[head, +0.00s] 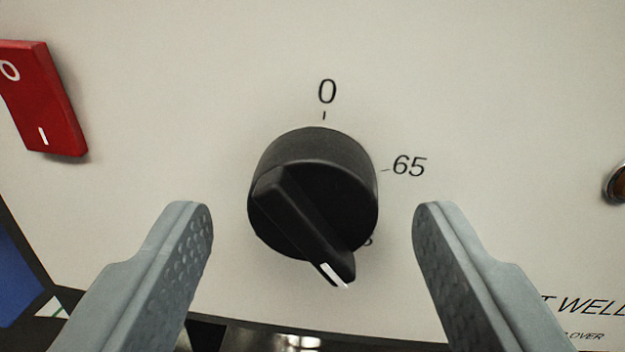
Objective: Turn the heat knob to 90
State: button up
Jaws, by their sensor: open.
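The heat knob (295,195) is a round black dial with a raised grip bar, on a pale panel (480,80) in the middle of the head view. The white pointer line on the bar's end points down and slightly right. Labels 0, at the top, and 65, at the upper right, are readable. Another mark at the lower right is mostly hidden behind the knob. A 90 is not readable. My gripper (313,215) is open, with one grey finger on each side of the knob and visible gaps between the fingers and the knob.
A red rocker switch (45,100) sits at the upper left of the panel. A round amber part with a metal rim (618,184) is at the right edge. Printed text, partly hidden by the right finger, is at the lower right. Dark and shiny metal shapes lie below the panel.

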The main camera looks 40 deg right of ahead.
jog(key=shift+w+d, duration=0.2)
jog(key=shift+w, duration=0.1)
jog(key=shift+c, duration=0.4)
jog(key=c, duration=0.9)
jog(key=shift+m, duration=0.4)
jog(key=m, duration=0.6)
jog(key=shift+a, duration=0.1)
jog(key=m+h, duration=0.1)
jog(key=m, duration=0.6)
jog(key=shift+w+m, duration=0.1)
jog(key=shift+m, duration=0.2)
